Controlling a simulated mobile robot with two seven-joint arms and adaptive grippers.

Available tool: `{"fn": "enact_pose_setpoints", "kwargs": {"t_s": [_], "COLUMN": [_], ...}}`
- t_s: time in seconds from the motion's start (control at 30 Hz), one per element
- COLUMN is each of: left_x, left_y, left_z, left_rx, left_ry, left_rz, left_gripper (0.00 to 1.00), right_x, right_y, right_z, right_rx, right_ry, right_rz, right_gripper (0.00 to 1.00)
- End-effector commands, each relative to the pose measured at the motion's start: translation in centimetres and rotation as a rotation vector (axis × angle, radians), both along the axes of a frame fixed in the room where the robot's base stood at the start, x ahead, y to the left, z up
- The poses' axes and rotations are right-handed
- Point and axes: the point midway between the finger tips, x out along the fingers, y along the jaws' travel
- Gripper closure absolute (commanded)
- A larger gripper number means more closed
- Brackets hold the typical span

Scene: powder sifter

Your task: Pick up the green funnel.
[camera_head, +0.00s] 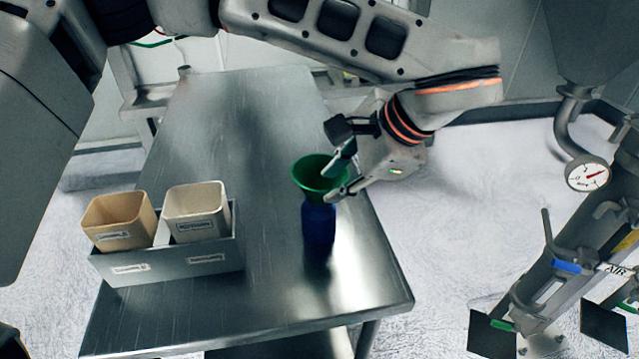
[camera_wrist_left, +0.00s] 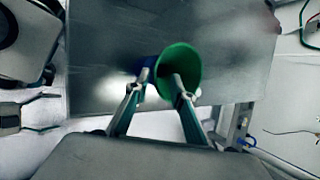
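The green funnel (camera_head: 318,176) sits upright in the mouth of a dark blue bottle (camera_head: 319,226) on the metal table (camera_head: 255,110). My left gripper (camera_head: 342,174) is at the funnel's right side, its two fingers apart at rim height. In the left wrist view, the funnel (camera_wrist_left: 184,62) lies between and under the fingertips of the left gripper (camera_wrist_left: 160,80). One fingertip overlaps the funnel's mouth, and the other is just outside its rim. I cannot tell whether either finger touches it. The bottle is mostly hidden in that view. My right gripper is not in view.
A grey bin rack (camera_head: 170,262) holding a tan bin (camera_head: 119,222) and a cream bin (camera_head: 196,211) stands at the table's left. A machine with a pressure gauge (camera_head: 587,174) stands on the floor at right. The table's far half is clear.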

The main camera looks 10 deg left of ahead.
Motion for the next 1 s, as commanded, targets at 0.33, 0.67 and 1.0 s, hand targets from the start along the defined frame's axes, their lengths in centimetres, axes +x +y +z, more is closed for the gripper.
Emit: {"fn": "enact_pose_setpoints", "kwargs": {"t_s": [0.33,0.67,1.0], "left_x": [0.9,1.0,1.0], "left_y": [1.8,1.8,1.8], "left_z": [-3.8,-4.1,-4.1], "left_rx": [-0.001,-0.001,-0.001], "left_ry": [0.003,0.003,0.002], "left_rz": [-0.001,-0.002,-0.001], "left_gripper": [0.77,0.92,1.0], "right_x": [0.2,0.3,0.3], "right_y": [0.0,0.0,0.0], "right_z": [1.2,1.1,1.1], "right_rx": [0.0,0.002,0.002], "right_ry": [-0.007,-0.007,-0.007], "right_rz": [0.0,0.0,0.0], "right_gripper": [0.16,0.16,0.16]}}
